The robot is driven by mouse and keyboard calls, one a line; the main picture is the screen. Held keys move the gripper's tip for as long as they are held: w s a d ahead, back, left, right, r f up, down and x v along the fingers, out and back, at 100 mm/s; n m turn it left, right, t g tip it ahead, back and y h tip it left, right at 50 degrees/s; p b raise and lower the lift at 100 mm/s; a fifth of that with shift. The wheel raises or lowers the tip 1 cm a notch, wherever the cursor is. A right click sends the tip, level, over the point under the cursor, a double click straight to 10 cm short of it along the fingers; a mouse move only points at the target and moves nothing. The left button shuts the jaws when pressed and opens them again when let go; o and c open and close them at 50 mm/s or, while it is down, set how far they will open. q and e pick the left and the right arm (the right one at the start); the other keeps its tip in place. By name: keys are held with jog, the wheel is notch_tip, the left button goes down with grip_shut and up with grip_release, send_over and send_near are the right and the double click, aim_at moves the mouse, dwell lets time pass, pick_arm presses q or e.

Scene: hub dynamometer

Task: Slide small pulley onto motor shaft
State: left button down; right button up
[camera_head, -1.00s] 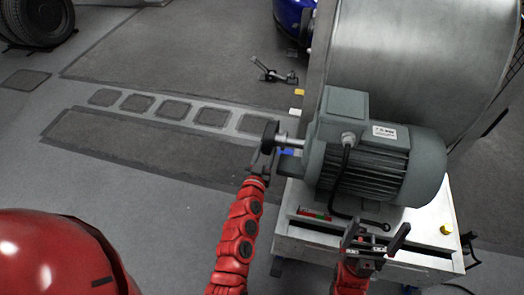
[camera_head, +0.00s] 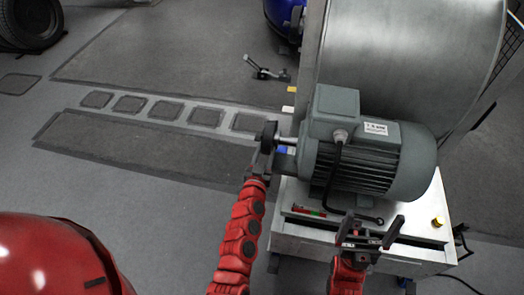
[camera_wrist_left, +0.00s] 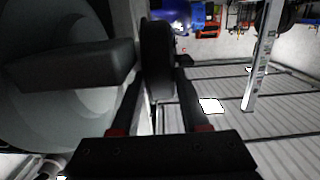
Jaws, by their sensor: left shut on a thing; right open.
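The small dark pulley (camera_head: 268,137) is at the tip of the motor shaft (camera_head: 287,141) in the head view. My left gripper (camera_head: 260,160) is shut on it from below. In the left wrist view the pulley (camera_wrist_left: 157,62) stands upright between the two fingers, beside the dark motor side. How far the shaft is inside the pulley, I cannot tell. The grey motor (camera_head: 365,155) sits on the white cart with its shaft pointing left. My right gripper (camera_head: 370,235) is open and empty in front of the motor, over the cart's front edge.
The white cart (camera_head: 290,232) carries a wrench (camera_head: 358,216) and a small red-green item (camera_head: 308,211) near its front. A yellow button (camera_head: 438,221) is at its right. A large metal drum (camera_head: 410,60) stands behind the motor.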

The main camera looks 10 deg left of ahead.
pick_arm(q)
jog(key=shift+d+f, duration=0.15)
jog(key=shift+d, duration=0.25)
dwell(0.6)
grip_release()
dwell(0.4)
jog(key=shift+s, duration=0.1)
jog(key=shift+s+p, duration=0.3)
jog(key=shift+s, duration=0.45)
jog(key=shift+s+a+r+p, duration=0.1)
jog(key=shift+s+p, duration=0.15)
jog(key=shift+s, duration=1.25)
jog(key=shift+s+r+p, duration=0.1)
jog(key=shift+s+p, duration=0.1)
jog(key=shift+s, duration=1.25)
